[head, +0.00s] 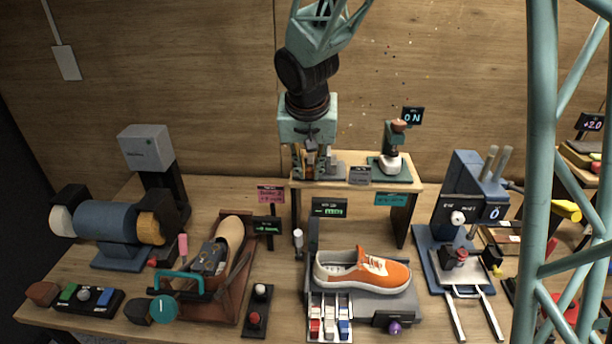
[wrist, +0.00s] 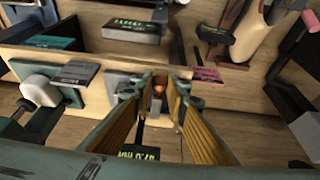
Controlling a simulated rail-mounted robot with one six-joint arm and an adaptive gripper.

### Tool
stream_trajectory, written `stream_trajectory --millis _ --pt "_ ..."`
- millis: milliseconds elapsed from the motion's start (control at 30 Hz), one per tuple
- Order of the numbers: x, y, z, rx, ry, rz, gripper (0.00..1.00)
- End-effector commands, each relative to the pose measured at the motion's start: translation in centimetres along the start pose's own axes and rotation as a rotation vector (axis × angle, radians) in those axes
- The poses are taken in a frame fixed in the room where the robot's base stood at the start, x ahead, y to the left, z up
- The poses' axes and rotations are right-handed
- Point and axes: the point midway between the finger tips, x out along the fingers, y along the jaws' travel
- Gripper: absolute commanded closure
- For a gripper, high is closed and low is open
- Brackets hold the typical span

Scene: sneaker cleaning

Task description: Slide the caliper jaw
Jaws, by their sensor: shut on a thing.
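My gripper (head: 314,165) points down over the left end of the small raised shelf (head: 357,184). In the wrist view its two ribbed, yellow-brown fingers (wrist: 161,92) come close together at their tips, shut on the caliper jaw (wrist: 175,106), a small grey upright piece. The grey caliper body (head: 333,170) lies on the shelf right beside the fingers; it also shows in the wrist view (wrist: 118,82). A small orange-brown knob (wrist: 158,90) shows between the fingertips. The fingers hide much of the jaw, so its exact position along the caliper is hard to tell.
A stand with a brown-topped dial (head: 393,150) and an ON display (head: 412,117) are on the shelf's right. An orange sneaker (head: 370,272) sits below. A blue grinder (head: 107,222) is at left, a blue press (head: 460,200) at right.

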Motion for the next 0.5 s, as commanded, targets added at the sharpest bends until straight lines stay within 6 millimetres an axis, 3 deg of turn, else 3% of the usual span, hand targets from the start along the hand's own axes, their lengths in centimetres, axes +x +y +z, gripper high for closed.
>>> stream_trajectory --millis 367,400,500 --pt "0.02 0.18 -0.14 0.007 -0.001 0.003 1.0" --pt "0.02 0.18 -0.14 0.007 -0.001 0.003 0.84" --pt "0.02 0.18 -0.14 0.007 -0.001 0.003 0.75"
